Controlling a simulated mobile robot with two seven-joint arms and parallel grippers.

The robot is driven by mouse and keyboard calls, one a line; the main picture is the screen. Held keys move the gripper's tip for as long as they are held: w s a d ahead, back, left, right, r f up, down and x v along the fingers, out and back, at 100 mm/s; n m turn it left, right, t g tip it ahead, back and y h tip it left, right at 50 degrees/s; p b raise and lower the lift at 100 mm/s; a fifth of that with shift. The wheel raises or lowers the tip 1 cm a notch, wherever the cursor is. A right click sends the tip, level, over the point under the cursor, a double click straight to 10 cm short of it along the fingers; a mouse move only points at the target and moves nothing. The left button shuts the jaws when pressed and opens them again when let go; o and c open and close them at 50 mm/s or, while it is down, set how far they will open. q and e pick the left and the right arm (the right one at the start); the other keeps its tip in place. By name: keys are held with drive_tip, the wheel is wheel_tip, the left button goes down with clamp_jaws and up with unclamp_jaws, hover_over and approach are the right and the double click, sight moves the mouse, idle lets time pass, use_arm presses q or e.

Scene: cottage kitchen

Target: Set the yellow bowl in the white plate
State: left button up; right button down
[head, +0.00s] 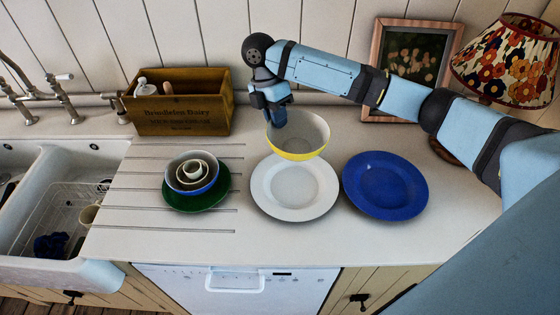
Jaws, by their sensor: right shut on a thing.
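The yellow bowl (302,152), pale inside with a yellow outer side, is held above the far part of the white plate (294,208). My right gripper (277,112) is shut on the bowl's far left rim. The bowl looks roughly upright and hides the far edge of the plate. The white plate lies flat and empty on the counter. Whether the bowl's underside touches the plate is hard to tell, but it appears raised. My left gripper is not in the head view.
A blue plate (385,186) lies close right of the white plate. A green plate (197,199) with nested bowls stands left. A wooden box (180,104), a picture frame (376,45) and a floral lamp (505,62) stand behind. The sink (105,207) is far left.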

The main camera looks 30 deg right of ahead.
drive_tip(key=shift+f+p, duration=0.45)
drive_tip(key=shift+f, duration=6.65)
drive_tip(key=shift+f, duration=0.3)
drive_tip(key=c, duration=1.1)
unclamp_jaws()
drive_tip(key=shift+c, duration=0.2)
drive_tip(key=d+b+v, duration=0.1)
drive_tip(key=v, duration=1.1)
drive_tip(key=shift+a+r+b, duration=0.3)
drive_tip(key=shift+a+b, duration=0.1)
drive_tip(key=shift+a, duration=0.1)
